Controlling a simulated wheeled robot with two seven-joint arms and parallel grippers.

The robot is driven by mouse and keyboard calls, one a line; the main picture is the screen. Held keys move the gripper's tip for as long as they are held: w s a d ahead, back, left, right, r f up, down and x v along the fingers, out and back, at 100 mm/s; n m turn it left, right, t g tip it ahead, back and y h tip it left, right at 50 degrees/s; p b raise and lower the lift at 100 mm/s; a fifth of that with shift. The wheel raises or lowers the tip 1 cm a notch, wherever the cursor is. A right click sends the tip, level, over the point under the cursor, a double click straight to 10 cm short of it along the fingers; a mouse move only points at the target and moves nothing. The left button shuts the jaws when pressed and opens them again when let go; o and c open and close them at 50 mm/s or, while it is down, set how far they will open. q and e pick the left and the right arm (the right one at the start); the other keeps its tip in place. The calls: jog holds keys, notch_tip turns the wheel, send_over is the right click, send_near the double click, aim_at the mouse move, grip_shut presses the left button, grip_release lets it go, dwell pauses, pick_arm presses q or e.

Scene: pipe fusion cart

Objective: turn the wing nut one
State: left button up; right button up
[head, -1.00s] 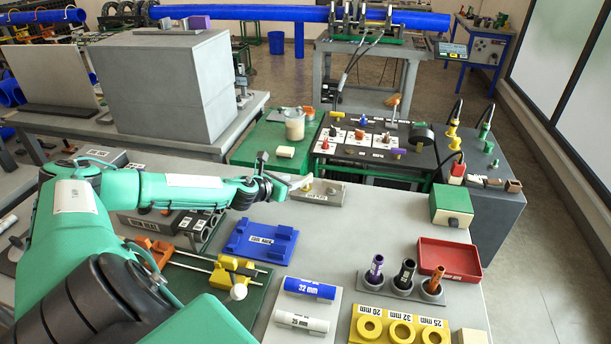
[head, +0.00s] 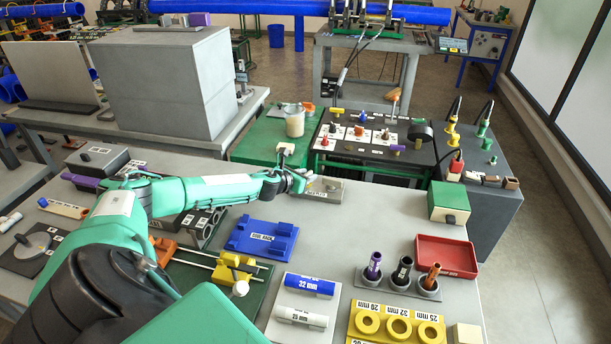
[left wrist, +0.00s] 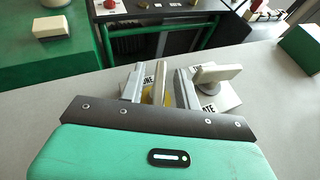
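The grey plate (head: 328,190) with white labels lies on the table near its far edge. Its label reads "ONE" in part in the left wrist view. My left gripper (left wrist: 160,88) is over the plate's left end, fingers open. A narrow upright tan-grey piece (left wrist: 159,82) stands between the fingers with a gap on each side; it may be a wing nut seen edge-on. A beige wing-shaped piece (left wrist: 218,73) on a short stem is just right of the right finger. In the head view my left gripper (head: 298,182) hides much of that end. My right gripper is not in view.
A green cabinet with a cream block (head: 286,148) and a black control panel (head: 375,135) stand beyond the table edge. A blue fixture (head: 262,238) sits nearer. A green box (head: 449,202) and red tray (head: 446,256) are to the right. The table right of the plate is clear.

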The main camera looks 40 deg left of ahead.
pick_arm(q)
grip_shut()
